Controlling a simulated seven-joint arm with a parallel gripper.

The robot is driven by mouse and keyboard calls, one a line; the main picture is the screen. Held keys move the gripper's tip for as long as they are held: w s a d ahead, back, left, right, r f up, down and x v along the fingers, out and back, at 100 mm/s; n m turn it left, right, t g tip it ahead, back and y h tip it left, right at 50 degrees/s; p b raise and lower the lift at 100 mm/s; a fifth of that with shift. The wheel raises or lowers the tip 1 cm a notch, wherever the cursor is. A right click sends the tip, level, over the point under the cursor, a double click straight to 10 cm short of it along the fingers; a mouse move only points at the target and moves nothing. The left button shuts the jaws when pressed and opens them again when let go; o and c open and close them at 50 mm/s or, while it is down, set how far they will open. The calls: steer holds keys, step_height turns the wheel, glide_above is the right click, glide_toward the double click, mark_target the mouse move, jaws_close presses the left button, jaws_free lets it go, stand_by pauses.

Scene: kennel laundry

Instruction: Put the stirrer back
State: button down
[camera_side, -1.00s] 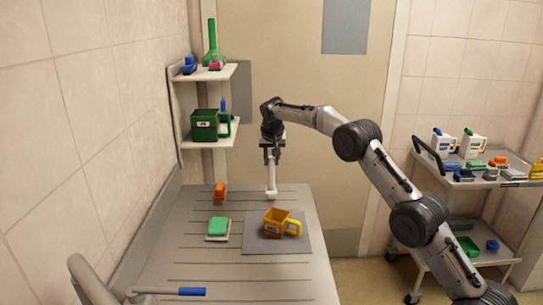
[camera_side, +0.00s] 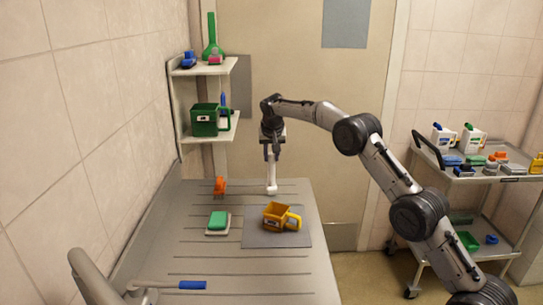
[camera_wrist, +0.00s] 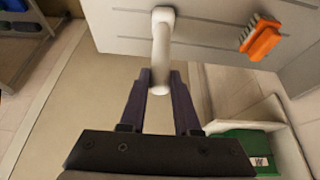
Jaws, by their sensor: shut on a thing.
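My gripper (camera_side: 272,155) points down over the back of the grey bench. It is shut on a white rod, which I take for the stirrer (camera_side: 271,178). The rod hangs about upright below the fingers and has a wider lower end. In the wrist view the stirrer (camera_wrist: 161,50) sits between the dark fingertips of my gripper (camera_wrist: 160,82). I cannot tell whether its lower end touches the bench. A yellow jug (camera_side: 275,218) with a handle is on a grey mat (camera_side: 260,238), in front of the gripper and apart from it.
An orange brush (camera_side: 219,186) and a green-topped block (camera_side: 218,222) are on the bench (camera_side: 190,260) to the left. A wall shelf (camera_side: 213,136) holds a green container (camera_side: 204,121) with a blue item beside it. A loaded cart (camera_side: 480,180) stands at the right.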

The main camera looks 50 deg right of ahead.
steer(key=shift+f, duration=0.15)
steer(key=c, duration=0.5)
jaws_free()
steer(key=shift+c, duration=0.2)
